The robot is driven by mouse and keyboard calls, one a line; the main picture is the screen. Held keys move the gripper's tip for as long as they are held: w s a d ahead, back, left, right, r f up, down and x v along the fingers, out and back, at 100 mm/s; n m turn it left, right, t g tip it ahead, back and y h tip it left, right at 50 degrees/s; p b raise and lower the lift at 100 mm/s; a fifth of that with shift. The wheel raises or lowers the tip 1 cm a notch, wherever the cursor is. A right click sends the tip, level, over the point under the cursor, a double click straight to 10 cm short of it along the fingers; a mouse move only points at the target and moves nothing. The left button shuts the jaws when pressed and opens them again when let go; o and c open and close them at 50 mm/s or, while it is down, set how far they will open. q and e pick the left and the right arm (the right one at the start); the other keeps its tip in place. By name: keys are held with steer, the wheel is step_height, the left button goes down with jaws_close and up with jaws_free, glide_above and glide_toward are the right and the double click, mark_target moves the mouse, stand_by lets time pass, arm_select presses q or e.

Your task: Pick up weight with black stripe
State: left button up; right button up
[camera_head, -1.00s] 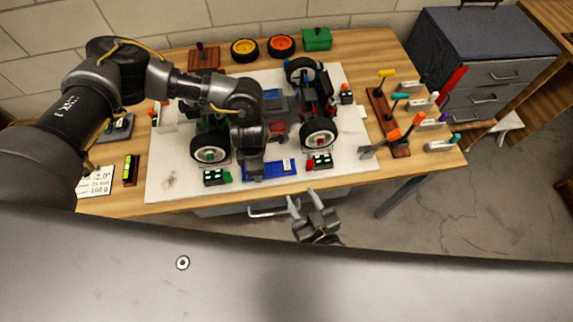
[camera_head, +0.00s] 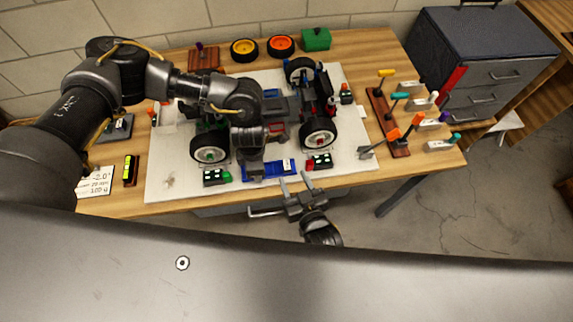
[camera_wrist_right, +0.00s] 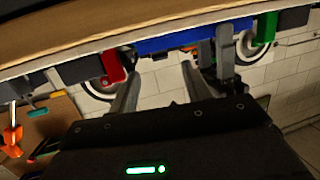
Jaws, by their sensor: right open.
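I cannot make out a weight with a black stripe for certain. A blue piece (camera_head: 270,170) with a pale label lies at the front of the white mat; a blue part also shows in the right wrist view (camera_wrist_right: 180,38). My right gripper (camera_head: 296,181) is open and empty, at the table's front edge just below the blue piece. In the right wrist view its two fingers (camera_wrist_right: 158,82) are apart with nothing between them. My left gripper (camera_head: 250,168) points down beside the blue piece, and its fingers are too unclear to read.
The racecar (camera_head: 305,110) stands on the white mat (camera_head: 170,182), partly behind my left arm. Scales-like dark boxes (camera_head: 215,177) flank the blue piece. A tool rack (camera_head: 388,125) stands right. Orange (camera_head: 281,46) and yellow (camera_head: 244,49) wheels lie at the back. A drawer handle (camera_head: 266,212) is below the edge.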

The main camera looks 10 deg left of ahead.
mark_target(289, 173)
steer(key=x, duration=0.4)
steer(key=shift+w+f, duration=0.15)
steer(key=shift+w, duration=0.15)
jaws_close()
steer(key=shift+r, duration=0.5)
steer(key=shift+s+d+r, duration=0.1)
steer(key=shift+s+r, duration=0.15)
steer(key=shift+r, duration=0.35)
steer(key=shift+s+d+r, duration=0.1)
steer(key=shift+s+r, duration=0.15)
steer(key=shift+r, duration=0.4)
steer(key=f+v, duration=0.3)
steer(key=v, duration=1.3)
steer(key=shift+s+d, duration=0.2)
steer(key=shift+s, duration=0.4)
